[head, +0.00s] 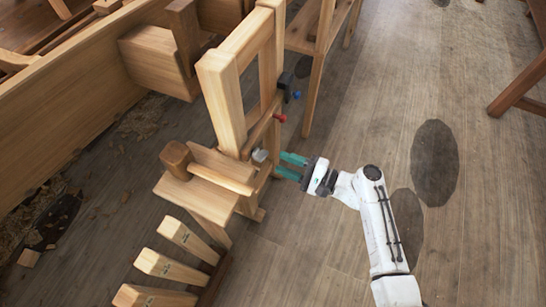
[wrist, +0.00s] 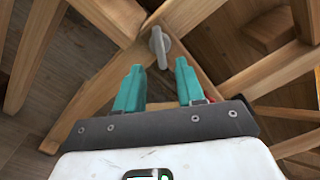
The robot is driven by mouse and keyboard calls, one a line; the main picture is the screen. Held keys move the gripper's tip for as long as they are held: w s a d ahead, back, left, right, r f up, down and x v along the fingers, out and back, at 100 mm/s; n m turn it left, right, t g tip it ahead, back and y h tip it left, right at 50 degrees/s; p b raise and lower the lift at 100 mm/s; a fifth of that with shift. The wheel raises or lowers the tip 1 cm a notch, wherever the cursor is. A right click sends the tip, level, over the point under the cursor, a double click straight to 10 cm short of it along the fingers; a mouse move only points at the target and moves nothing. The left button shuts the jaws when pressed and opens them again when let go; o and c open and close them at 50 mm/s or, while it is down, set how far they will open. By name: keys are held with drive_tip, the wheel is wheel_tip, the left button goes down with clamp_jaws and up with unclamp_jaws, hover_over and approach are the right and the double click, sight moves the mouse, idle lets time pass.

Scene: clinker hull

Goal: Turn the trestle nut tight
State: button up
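The trestle nut (wrist: 159,47) is a grey wing-shaped piece where the wooden trestle bars cross, seen at the top middle of the wrist view. In the head view the nut (head: 260,155) is a small grey shape on the side of the wooden trestle (head: 228,186). My gripper (wrist: 160,82) has two teal fingers, spread apart with nothing between them. The nut lies beyond the fingertips, roughly in line with the gap. In the head view my gripper (head: 283,166) points left at the nut, close to it; whether they touch cannot be told there.
A red knob (head: 280,118) and a dark block with a blue knob (head: 287,86) sit on the wooden frame above the nut. Wooden wedge-shaped pieces (head: 169,268) stand at the lower left. The plank hull (head: 70,90) runs along the left. The floor (head: 320,240) at right is mostly clear.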

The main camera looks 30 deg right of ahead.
drive_tip(key=v, duration=0.5)
idle(0.5)
drive_tip(key=s+a+r+n+g+h+p, duration=0.1)
drive_tip(key=s+a+n+g+h+p, duration=0.1)
drive_tip(key=s+a+n+g+p, duration=0.65)
drive_tip(key=s+d+r+n+g+h+p, duration=0.3)
drive_tip(key=s+d+r+n+g+h, duration=0.2)
drive_tip(key=s+d+r+n+h, duration=0.3)
drive_tip(key=s+d+r, duration=0.1)
drive_tip(key=s+r, duration=0.2)
drive_tip(key=r, duration=0.1)
drive_tip(key=shift+s+r+h, duration=0.2)
drive_tip(key=shift+s+h, duration=0.1)
drive_tip(key=shift+h, duration=0.1)
